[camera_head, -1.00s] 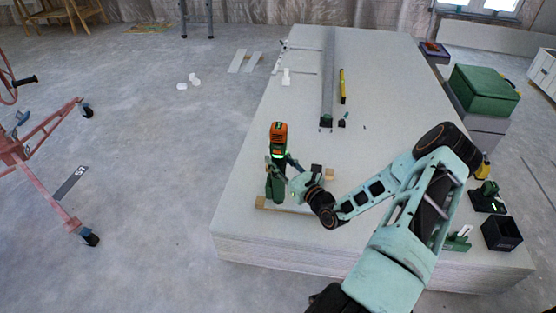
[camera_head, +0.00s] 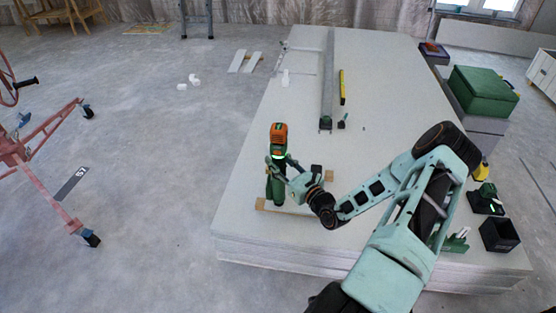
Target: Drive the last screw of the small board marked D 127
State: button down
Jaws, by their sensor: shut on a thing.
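My gripper (camera_head: 279,166) is shut on a green and orange screwdriver (camera_head: 278,134), held upright with its nose down near the front left of the board stack. A small pale board (camera_head: 296,209) lies under and beside the tool, with light wood blocks (camera_head: 260,203) at its ends. The gripper and wrist hide much of the small board. Its marking and screws are too small or hidden to see. I cannot tell whether the tool's tip touches a screw.
The large panel stack (camera_head: 390,128) carries a long metal rail (camera_head: 328,80) and a yellow level (camera_head: 342,87). At the right stand a green case (camera_head: 483,88), a charger (camera_head: 486,200) and a black bin (camera_head: 500,235). A red wheeled frame (camera_head: 40,160) stands on the floor at the left.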

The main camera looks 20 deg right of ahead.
aim_at(283, 156)
jog(key=shift+w+r+p, duration=0.15)
jog(key=shift+r+p, duration=1.15)
jog(key=shift+r, duration=0.6)
